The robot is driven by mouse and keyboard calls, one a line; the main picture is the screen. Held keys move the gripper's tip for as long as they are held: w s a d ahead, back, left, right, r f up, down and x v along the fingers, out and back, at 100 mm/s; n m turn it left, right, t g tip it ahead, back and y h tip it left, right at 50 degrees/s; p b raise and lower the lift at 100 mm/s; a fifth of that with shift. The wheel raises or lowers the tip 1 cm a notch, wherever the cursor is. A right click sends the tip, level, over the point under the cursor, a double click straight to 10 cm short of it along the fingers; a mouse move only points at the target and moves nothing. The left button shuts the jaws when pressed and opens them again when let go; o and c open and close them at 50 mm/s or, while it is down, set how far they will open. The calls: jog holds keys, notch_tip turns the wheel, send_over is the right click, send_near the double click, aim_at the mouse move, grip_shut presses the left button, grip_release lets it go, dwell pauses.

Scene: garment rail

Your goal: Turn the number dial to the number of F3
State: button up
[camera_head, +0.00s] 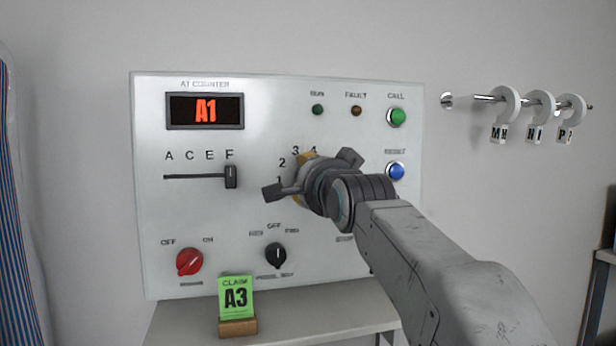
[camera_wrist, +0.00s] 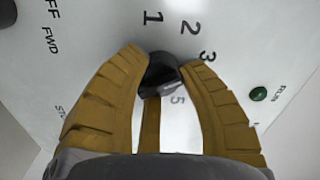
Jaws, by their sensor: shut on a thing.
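The number dial (camera_wrist: 163,72) is a dark knob on the white panel, with printed numbers 1, 2, 3 and 5 around it in the wrist view. My gripper (camera_wrist: 162,58) has its ochre fingers on both sides of the dial and is shut on it. In the head view my gripper (camera_head: 303,174) hides the dial, and only the numbers 1 to 4 show at its upper left. The dial's pointer mark cannot be made out. The display (camera_head: 205,111) reads A1 in red. The letter slider (camera_head: 231,177) stands at the right end, under F.
The panel (camera_head: 160,240) also bears a green CALL button (camera_head: 397,117), a blue RESET button (camera_head: 395,171), a red knob (camera_head: 190,262) and a black knob (camera_head: 275,256). Hooks (camera_head: 508,103) with tags hang at right.

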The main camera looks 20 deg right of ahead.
jog(key=shift+m, duration=0.9)
jog(key=o, duration=1.2)
jog(key=s, duration=1.2)
